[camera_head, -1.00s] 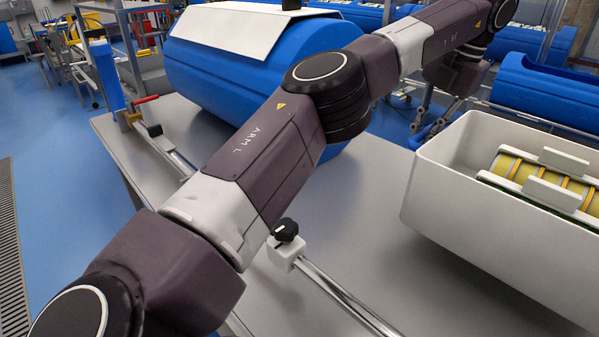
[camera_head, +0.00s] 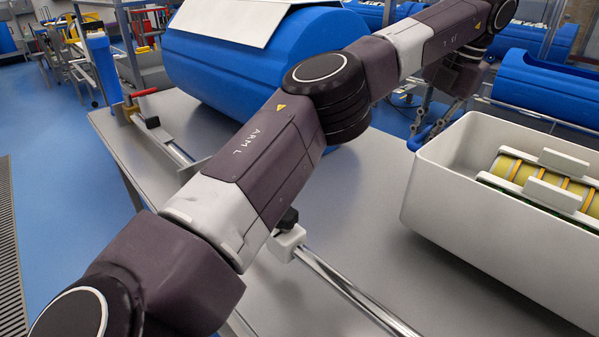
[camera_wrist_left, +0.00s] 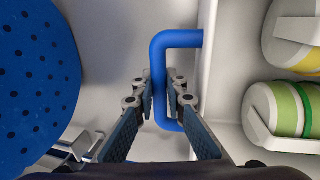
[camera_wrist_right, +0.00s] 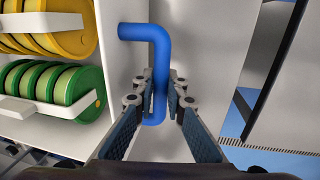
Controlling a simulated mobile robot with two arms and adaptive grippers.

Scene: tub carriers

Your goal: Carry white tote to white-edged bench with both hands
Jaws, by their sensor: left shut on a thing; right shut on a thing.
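The white tote (camera_head: 490,235) is at the right of the head view, cut off by the frame edge. It holds yellow-and-orange rolls in white holders. My left gripper (camera_head: 437,112) is at its far-left end, shut on a blue handle (camera_head: 419,138). In the left wrist view, the left gripper (camera_wrist_left: 160,92) closes around the blue handle (camera_wrist_left: 178,40) beside the tote wall. In the right wrist view, my right gripper (camera_wrist_right: 161,95) is shut on another blue handle (camera_wrist_right: 142,31). A grey bench (camera_head: 350,205) lies behind and below the tote; I cannot tell whether its edge is white.
A large blue drum (camera_head: 240,75) with a white sheet on top stands on the bench. A chrome rail (camera_head: 350,290) with a black-knobbed clamp (camera_head: 285,240) runs along the bench. Blue floor (camera_head: 50,200) is open at left. More blue tubs (camera_head: 545,95) stand behind.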

